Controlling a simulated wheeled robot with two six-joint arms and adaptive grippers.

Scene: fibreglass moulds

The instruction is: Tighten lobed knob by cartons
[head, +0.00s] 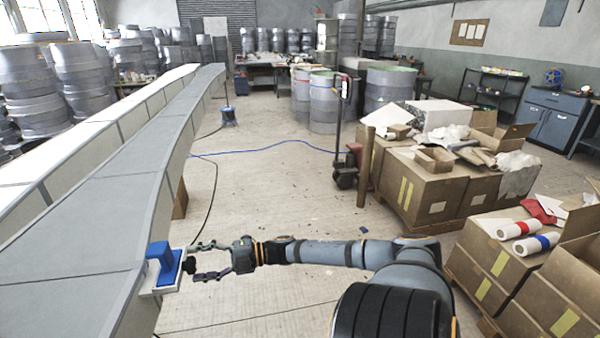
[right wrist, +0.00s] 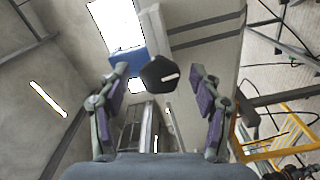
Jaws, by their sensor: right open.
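A dark lobed knob (head: 189,264) sits on the right side of a blue fixture (head: 163,264) with a pale base, at the edge of the long grey mould (head: 95,225). In the right wrist view the knob (right wrist: 160,74) is nearly black with a white mark on its face. My right gripper (head: 196,262) is open, with one finger above and one below the knob in the head view. In the right wrist view its fingers (right wrist: 158,84) stand apart on both sides of the knob, with gaps visible. My left gripper is not in view.
Cartons (head: 425,190) stand on pallets at the right, with red and blue banded rolls (head: 520,229) on the nearer ones. A pallet truck (head: 345,165) and drums (head: 324,103) stand behind. A blue hose (head: 270,147) crosses the floor. Floor between mould and cartons is mostly clear.

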